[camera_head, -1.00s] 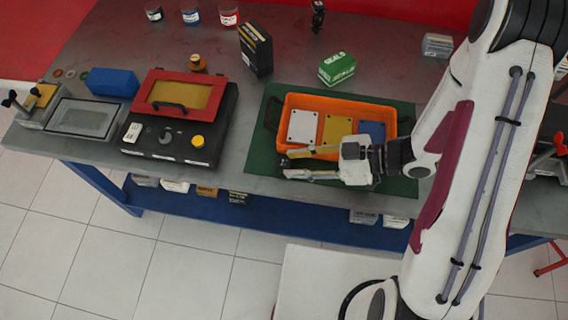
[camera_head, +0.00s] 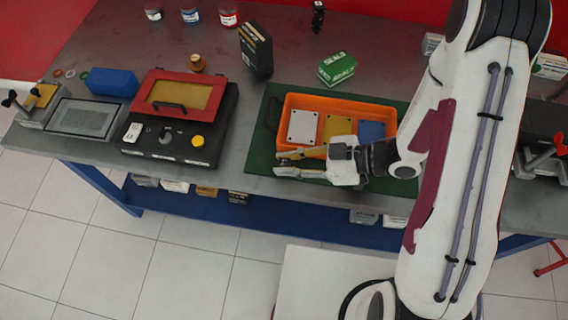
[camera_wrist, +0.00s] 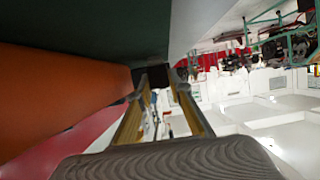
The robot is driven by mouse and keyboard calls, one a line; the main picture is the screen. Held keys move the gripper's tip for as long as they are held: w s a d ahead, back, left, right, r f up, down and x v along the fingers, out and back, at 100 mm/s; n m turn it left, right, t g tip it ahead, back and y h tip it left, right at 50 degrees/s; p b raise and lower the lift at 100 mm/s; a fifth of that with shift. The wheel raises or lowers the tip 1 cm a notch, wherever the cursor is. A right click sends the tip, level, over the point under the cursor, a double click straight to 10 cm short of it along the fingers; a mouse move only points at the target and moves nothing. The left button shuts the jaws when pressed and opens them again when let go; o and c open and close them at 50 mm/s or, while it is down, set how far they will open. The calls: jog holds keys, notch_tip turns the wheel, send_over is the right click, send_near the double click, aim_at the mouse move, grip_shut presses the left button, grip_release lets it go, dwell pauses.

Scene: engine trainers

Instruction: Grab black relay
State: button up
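My gripper (camera_head: 276,163) is in front of the orange tray (camera_head: 290,99), low over the front edge of the green mat (camera_head: 262,172). Its two fingers are apart and point left, with nothing visibly held. In the wrist view the open fingers (camera_wrist: 160,82) reach forward, and a small dark patch shows near the tips; I cannot tell what it is. No part is clearly recognisable as the black relay. A small black item (camera_head: 318,16) stands at the back of the table, and a tall black box (camera_head: 256,50) stands nearer, both well away from my gripper.
The tray holds white, yellow and blue plates (camera_head: 302,127). A green-and-white box (camera_head: 337,68) stands behind it. A black unit with a red-framed lid (camera_head: 178,120) is at left, beside a blue box (camera_head: 112,82). Several small jars line the back.

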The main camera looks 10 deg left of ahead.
aim_at(287, 163)
jog(key=shift+c, duration=1.1)
jog(key=shift+r, duration=0.2)
jog(key=shift+r, duration=4.8)
